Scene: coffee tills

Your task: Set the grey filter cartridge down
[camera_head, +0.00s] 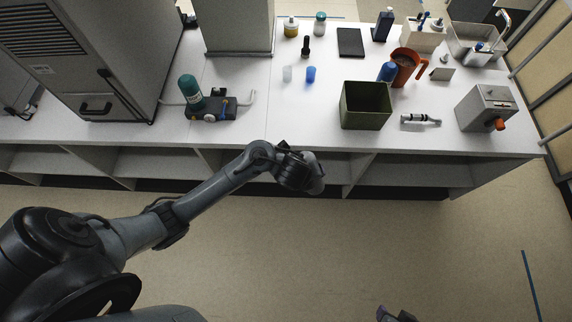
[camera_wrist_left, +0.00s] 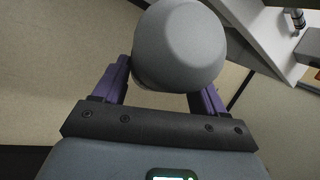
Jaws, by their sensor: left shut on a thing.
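The grey filter cartridge (camera_wrist_left: 182,45) is a rounded, matte grey body in the left wrist view. My left gripper (camera_wrist_left: 165,78) is shut on it, with one purple finger on each side. In the head view the cartridge (camera_head: 317,174) shows at the end of my left arm, in front of the counter's front edge, with the floor below it in the picture. The dark wrist hides part of it. My right gripper (camera_head: 396,314) only just shows at the bottom edge of the head view, over the floor, and its jaws cannot be made out.
The white counter (camera_head: 270,122) has bare room near its front middle. A dark green bin (camera_head: 366,106), a silver-black tool (camera_head: 420,119) and a grey box with an orange knob (camera_head: 487,107) stand to the right. A teal-bottle device (camera_head: 208,104) stands left. Open shelves (camera_head: 400,172) lie below.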

